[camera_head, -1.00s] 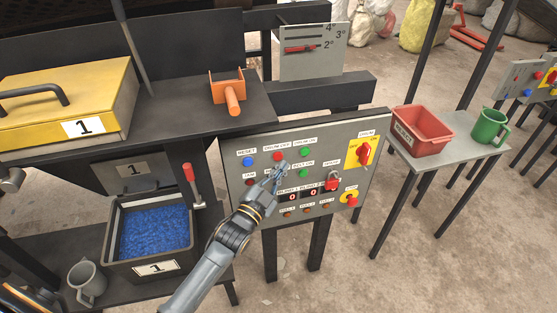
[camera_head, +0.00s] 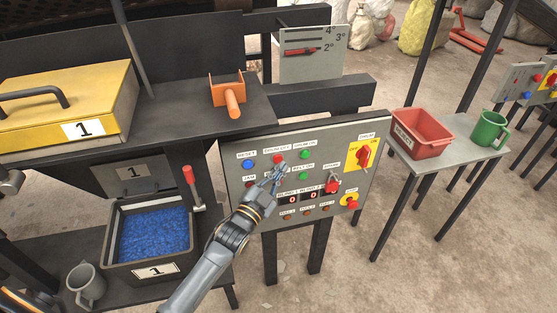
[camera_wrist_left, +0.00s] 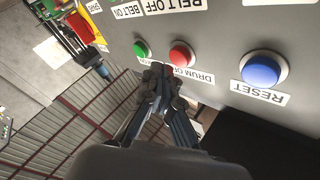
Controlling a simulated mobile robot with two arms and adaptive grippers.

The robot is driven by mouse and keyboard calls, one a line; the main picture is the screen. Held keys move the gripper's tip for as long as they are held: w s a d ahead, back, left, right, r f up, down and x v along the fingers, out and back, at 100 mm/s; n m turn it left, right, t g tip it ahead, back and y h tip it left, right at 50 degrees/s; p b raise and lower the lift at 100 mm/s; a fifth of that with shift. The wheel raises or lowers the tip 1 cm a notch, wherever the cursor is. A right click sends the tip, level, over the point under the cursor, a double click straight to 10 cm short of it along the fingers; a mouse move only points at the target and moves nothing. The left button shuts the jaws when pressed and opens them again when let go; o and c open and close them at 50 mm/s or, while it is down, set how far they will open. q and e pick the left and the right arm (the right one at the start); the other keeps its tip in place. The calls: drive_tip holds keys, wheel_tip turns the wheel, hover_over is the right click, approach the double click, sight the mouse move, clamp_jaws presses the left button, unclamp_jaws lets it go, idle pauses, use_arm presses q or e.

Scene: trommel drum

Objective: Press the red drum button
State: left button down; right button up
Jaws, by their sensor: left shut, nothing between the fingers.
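The red drum button (camera_head: 278,158), labelled DRUM OFF, is in the upper row of the grey control panel (camera_head: 240,205). In the left wrist view the red button (camera_wrist_left: 182,54) sits between a green button (camera_wrist_left: 141,49) and the blue reset button (camera_wrist_left: 262,70). My left gripper (camera_head: 281,168) is shut and empty, with its tips just below and slightly right of the red button in the head view. In the left wrist view the fingertips (camera_wrist_left: 160,71) are beside the red button, toward the green one. Whether they touch the panel I cannot tell. My right gripper is out of view.
An orange handle (camera_head: 232,102) stands on the dark bench to the left. A bin of blue material (camera_head: 115,245) is below. A side table with a red crate (camera_head: 422,133) is right.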

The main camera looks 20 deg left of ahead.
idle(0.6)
use_arm(q)
drive_tip(key=shift+w+a, duration=0.25)
drive_tip(key=shift+w, duration=0.1)
drive_tip(key=shift+w+a, duration=0.25)
drive_tip(key=shift+w, duration=0.1)
idle(0.7)
drive_tip(key=shift+s+d, duration=0.5)
drive_tip(key=shift+s, duration=0.25)
drive_tip(key=shift+d+p, duration=0.1)
drive_tip(key=shift+p, duration=0.2)
drive_tip(key=shift+s+d+p, duration=0.3)
drive_tip(key=shift+s+d, duration=0.15)
drive_tip(key=shift+s, duration=0.25)
drive_tip(key=shift+s+d+p, duration=0.25)
drive_tip(key=shift+s+d, duration=0.15)
drive_tip(key=shift+s, duration=0.25)
drive_tip(key=shift+s+d+p, duration=0.3)
drive_tip(key=shift+s+d, duration=0.15)
drive_tip(key=shift+s, duration=0.25)
